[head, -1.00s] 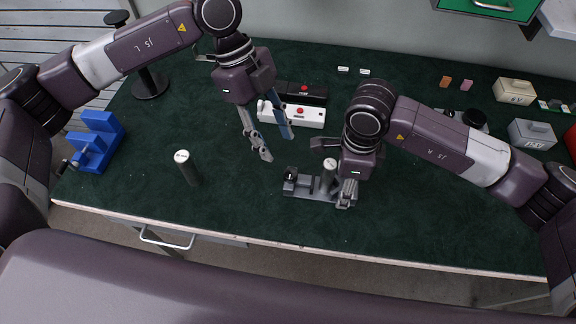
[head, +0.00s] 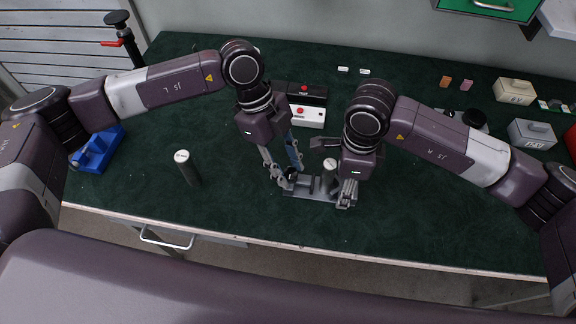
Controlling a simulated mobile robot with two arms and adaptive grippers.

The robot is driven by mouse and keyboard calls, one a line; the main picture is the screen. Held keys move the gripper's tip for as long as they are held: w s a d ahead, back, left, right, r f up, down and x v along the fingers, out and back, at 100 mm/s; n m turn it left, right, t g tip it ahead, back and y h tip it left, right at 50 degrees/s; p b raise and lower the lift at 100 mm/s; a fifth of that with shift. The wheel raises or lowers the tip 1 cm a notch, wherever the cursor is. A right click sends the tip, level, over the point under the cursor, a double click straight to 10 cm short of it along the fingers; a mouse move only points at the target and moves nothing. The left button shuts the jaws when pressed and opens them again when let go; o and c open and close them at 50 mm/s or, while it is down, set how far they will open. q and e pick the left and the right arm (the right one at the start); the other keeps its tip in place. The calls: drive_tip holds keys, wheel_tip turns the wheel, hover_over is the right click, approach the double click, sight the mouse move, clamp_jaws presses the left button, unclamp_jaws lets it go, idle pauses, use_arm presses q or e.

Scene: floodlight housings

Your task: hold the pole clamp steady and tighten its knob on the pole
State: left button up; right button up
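The pole clamp (head: 312,193) is a grey part lying near the front middle of the table, with a short dark, light-topped pole (head: 328,178) standing at it. Its black knob (head: 291,174) is at its left end. My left gripper (head: 287,178) is open, pointing down, with its fingertips around the knob; a gap still shows between the fingers. Whether they touch the knob I cannot tell. My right gripper (head: 347,194) has its fingers close together on the clamp's right end, and its hand partly hides that end.
A loose dark cylinder (head: 188,169) with a light top stands to the left. A blue fixture (head: 98,150) sits at the left edge. Black and white boxes with red buttons (head: 308,116) are behind the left gripper. The table front right is clear.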

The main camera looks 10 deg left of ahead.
use_arm(q)
clamp_jaws()
drive_tip(key=m, duration=0.2)
drive_tip(key=m+g+y, duration=0.1)
drive_tip(key=m, duration=0.1)
drive_tip(key=shift+w+d, duration=0.15)
drive_tip(key=m+g+y, duration=0.1)
drive_tip(key=m, duration=0.2)
drive_tip(key=shift+d+m, duration=0.1)
drive_tip(key=shift+m, duration=0.2)
drive_tip(key=m+y, duration=0.1)
drive_tip(key=m, duration=0.2)
drive_tip(key=m+y, duration=0.1)
drive_tip(key=m, duration=0.2)
drive_tip(key=shift+d+g+y, duration=0.15)
drive_tip(key=shift+g+y, duration=0.15)
drive_tip(key=shift+m, duration=0.4)
drive_tip(key=shift+o, duration=2)
unclamp_jaws()
